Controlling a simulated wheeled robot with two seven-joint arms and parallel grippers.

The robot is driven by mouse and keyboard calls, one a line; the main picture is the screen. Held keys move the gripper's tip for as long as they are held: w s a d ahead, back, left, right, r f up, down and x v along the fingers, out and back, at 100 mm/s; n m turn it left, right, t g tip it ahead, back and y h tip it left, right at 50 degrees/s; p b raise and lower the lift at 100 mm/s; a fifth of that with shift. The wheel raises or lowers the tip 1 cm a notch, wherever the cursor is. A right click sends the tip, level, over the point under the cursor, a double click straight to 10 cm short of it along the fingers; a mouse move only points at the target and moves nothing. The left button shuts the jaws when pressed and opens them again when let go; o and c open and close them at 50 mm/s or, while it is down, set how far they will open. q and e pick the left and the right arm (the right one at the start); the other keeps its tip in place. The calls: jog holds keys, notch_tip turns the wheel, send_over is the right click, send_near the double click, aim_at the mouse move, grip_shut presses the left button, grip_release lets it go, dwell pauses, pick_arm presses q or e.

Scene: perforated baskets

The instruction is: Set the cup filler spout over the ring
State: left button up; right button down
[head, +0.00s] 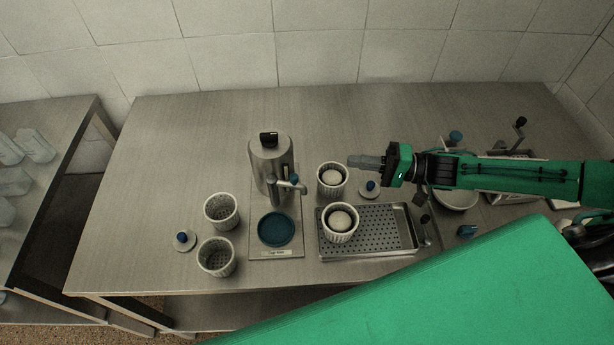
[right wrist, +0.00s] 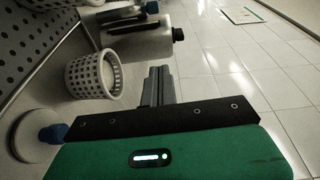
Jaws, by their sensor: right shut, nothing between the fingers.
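The cup filler (head: 270,165) is a steel cylinder with a black-topped lid on a base plate. Its spout (head: 290,186) is an arm with a blue tip at the cylinder's right side. The ring (head: 275,229) is a dark blue disc on the plate in front of the cylinder; the spout sits behind it and to its right, not above its middle. My right gripper (head: 366,162) is shut and empty, to the right of the spout, above the table near a white basket. Its closed fingers also show in the right wrist view (right wrist: 158,88). My left gripper is not in view.
Two empty perforated baskets (head: 221,211) stand left of the filler. A basket with a white ball (head: 332,179) stands behind the perforated drain tray (head: 385,236); another (head: 340,222) stands on it. A bowl and cranked devices are at the right.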

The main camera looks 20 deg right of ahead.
aim_at(287, 183)
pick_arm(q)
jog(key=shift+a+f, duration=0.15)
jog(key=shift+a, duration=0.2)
pick_arm(e)
jog(key=shift+w+a+r, duration=0.1)
jog(key=p+x, duration=0.3)
jog(key=x, duration=0.7)
jog(key=shift+r, duration=0.15)
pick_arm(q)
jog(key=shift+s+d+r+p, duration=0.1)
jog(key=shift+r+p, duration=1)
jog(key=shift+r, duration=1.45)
pick_arm(e)
jog(key=shift+s+a+f, duration=0.15)
jog(key=shift+s+a, duration=0.45)
jog(key=shift+s, duration=0.15)
jog(key=shift+s+a+f, duration=0.15)
jog(key=shift+s+a, duration=0.5)
jog(key=shift+s, duration=0.15)
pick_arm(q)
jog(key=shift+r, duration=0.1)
pick_arm(e)
jog(key=shift+s+r, duration=0.1)
